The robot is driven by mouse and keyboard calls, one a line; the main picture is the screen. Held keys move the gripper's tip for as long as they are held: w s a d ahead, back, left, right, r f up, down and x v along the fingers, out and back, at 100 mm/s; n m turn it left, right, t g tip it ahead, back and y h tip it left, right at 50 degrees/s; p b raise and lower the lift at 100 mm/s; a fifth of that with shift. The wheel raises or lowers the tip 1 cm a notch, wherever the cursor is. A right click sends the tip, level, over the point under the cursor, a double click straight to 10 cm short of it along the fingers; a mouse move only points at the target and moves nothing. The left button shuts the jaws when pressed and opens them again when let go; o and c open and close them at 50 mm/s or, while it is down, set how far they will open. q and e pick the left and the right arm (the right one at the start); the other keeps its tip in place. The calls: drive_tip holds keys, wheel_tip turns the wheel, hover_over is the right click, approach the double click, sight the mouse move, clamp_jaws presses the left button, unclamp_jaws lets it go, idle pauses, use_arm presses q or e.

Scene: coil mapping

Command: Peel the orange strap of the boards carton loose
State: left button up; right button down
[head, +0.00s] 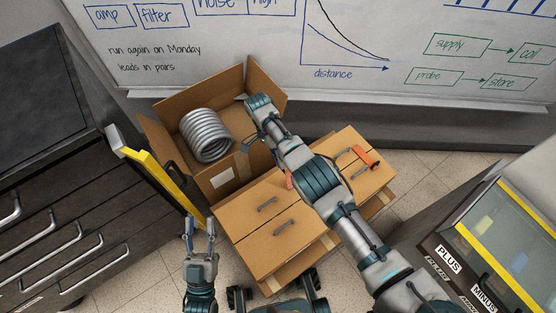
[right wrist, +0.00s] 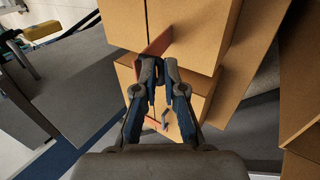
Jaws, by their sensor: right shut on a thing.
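The closed boards carton (head: 262,236) has a tan top with grey handles. Its orange strap (head: 366,158) shows at the right end of the top; a small orange piece also shows beside my right arm, and the middle is hidden under that arm. In the right wrist view the strap (right wrist: 158,42) rises along the carton's face. My right gripper (right wrist: 158,68) is shut on the strap there, close against the cardboard. In the head view its fingertips are not clear. My left gripper (head: 200,224) is open and empty, left of the carton's front corner.
An open carton (head: 225,185) with a grey metal coil (head: 206,136) stands behind the boards carton. A dark drawer cabinet (head: 60,225) with a yellow-edged part (head: 150,168) is at left. A PLUS/MINUS glass-topped case (head: 490,245) is at right. A whiteboard (head: 200,60) stands behind.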

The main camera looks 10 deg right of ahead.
drive_tip(key=c, duration=1.2)
unclamp_jaws()
drive_tip(key=x, duration=0.2)
drive_tip(key=shift+d+f, duration=0.25)
drive_tip(key=shift+d, duration=0.1)
drive_tip(key=shift+c, duration=0.2)
drive_tip(key=shift+w+d+f, duration=0.15)
drive_tip(key=shift+w+d, duration=0.05)
drive_tip(key=shift+w, duration=0.05)
drive_tip(key=shift+r, duration=0.4)
drive_tip(key=shift+a, duration=0.25)
drive_tip(key=shift+a+r, duration=0.1)
drive_tip(key=shift+a, duration=0.05)
